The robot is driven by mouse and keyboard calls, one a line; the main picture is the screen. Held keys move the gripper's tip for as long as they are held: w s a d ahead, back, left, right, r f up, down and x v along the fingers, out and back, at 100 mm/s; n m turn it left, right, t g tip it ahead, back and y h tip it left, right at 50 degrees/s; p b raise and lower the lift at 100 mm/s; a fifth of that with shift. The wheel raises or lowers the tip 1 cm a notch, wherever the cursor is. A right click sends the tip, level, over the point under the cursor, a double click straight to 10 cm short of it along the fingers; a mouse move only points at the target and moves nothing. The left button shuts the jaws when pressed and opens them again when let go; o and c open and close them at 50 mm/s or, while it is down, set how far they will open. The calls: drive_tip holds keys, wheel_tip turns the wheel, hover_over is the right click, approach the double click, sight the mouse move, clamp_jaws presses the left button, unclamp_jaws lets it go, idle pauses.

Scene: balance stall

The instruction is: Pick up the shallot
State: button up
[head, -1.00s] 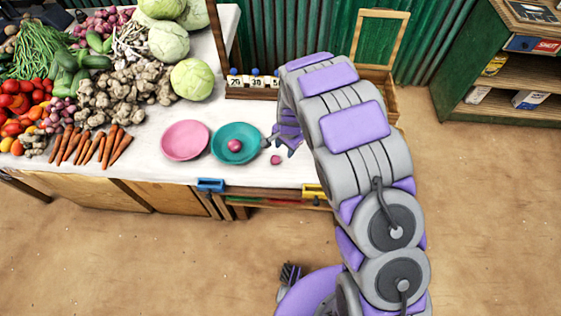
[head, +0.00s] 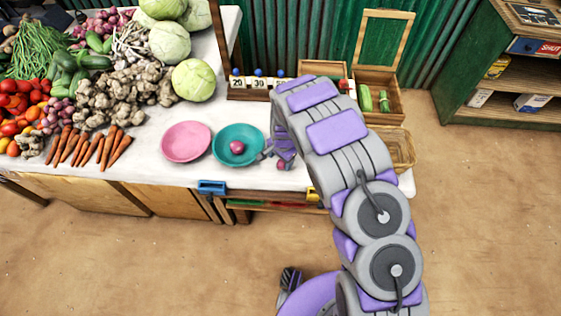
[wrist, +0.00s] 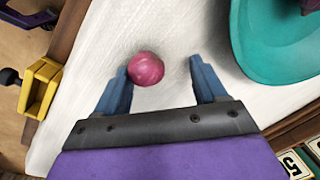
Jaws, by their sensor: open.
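A small pink-red shallot (wrist: 146,68) lies on the white cloth. A second shallot (head: 237,147) lies in the teal plate (head: 222,158); the plate (wrist: 245,50) also shows at the right of the wrist view.
A pink plate (head: 186,142) sits left of the teal one. Carrots (head: 90,148), ginger and other vegetables fill the left side. A wicker basket (head: 402,147) and wooden boxes (head: 386,82) stand behind my arm. A yellow handle (wrist: 39,89) is near the table edge.

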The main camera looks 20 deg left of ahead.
drive_tip(key=shift+s+a+f, duration=0.2)
drive_tip(key=shift+s+a, duration=0.05)
drive_tip(key=shift+a, duration=0.3)
drive_tip(key=shift+c, duration=0.4)
drive_tip(key=shift+d+r, duration=0.1)
drive_tip(key=shift+d, duration=0.35)
drive_tip(key=c, duration=0.6)
drive_tip(key=shift+a, duration=0.1)
drive_tip(key=shift+w+a, duration=0.1)
drive_tip(key=shift+r, duration=0.1)
